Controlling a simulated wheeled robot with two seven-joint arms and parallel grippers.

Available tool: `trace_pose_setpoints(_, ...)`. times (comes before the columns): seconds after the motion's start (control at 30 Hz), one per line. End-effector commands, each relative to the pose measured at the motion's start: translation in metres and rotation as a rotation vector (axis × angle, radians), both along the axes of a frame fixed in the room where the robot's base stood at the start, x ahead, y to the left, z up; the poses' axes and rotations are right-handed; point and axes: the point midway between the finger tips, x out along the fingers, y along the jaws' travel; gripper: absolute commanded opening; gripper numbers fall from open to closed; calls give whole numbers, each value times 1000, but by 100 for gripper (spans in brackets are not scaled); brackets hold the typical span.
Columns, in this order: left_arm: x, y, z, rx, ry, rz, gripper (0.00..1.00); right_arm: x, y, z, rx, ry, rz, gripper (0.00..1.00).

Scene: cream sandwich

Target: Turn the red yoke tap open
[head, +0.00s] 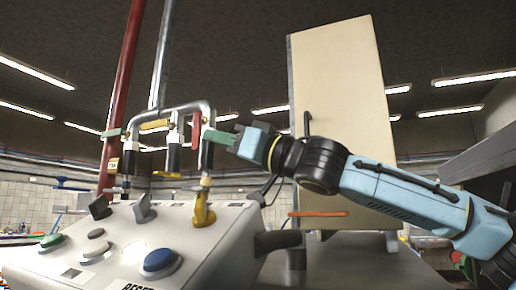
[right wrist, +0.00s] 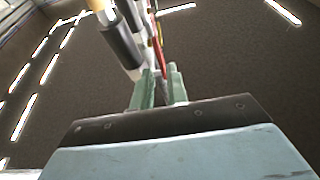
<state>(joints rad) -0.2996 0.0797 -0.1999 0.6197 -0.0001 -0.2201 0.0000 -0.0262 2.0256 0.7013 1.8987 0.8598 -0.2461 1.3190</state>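The red yoke tap shows as a narrow upright red handle (head: 196,131) on the grey pipe yoke, left of my right gripper in the head view. A thin red strip (right wrist: 159,48) also shows beyond the fingertips in the right wrist view. My right gripper (head: 212,137) reaches in from the right, its green fingers close beside the black-sleeved right leg of the yoke. In the right wrist view its two fingers (right wrist: 160,75) stand apart with a narrow gap. I see nothing clearly held, and contact with the tap cannot be told. My left gripper is not in view.
Below is a white console (head: 205,245) with levers, a yellow fitting (head: 204,208) and a blue button (head: 160,262). A tall beige panel (head: 340,90) stands behind my right arm.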

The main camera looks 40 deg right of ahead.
Motion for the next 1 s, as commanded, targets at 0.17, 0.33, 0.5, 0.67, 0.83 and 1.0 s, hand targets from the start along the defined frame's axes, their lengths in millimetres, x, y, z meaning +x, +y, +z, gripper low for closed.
trace_pose_setpoints(0.17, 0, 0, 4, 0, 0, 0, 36, -23, -9, -6, 2, -3, 0, 15)
trace_pose_setpoints(0.33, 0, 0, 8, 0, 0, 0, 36, -39, -15, -13, 2, -5, 2, 15)
trace_pose_setpoints(0.5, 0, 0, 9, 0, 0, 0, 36, -53, -22, -18, 3, -5, 0, 15)
trace_pose_setpoints(0.67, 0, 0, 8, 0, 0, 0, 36, -64, -27, -24, 4, -5, 0, 15)
trace_pose_setpoints(0.83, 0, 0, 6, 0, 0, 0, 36, -74, -31, -28, 5, -4, -2, 15)
trace_pose_setpoints(1.0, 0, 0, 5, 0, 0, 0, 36, -80, -33, -31, 1, -2, -1, 15)
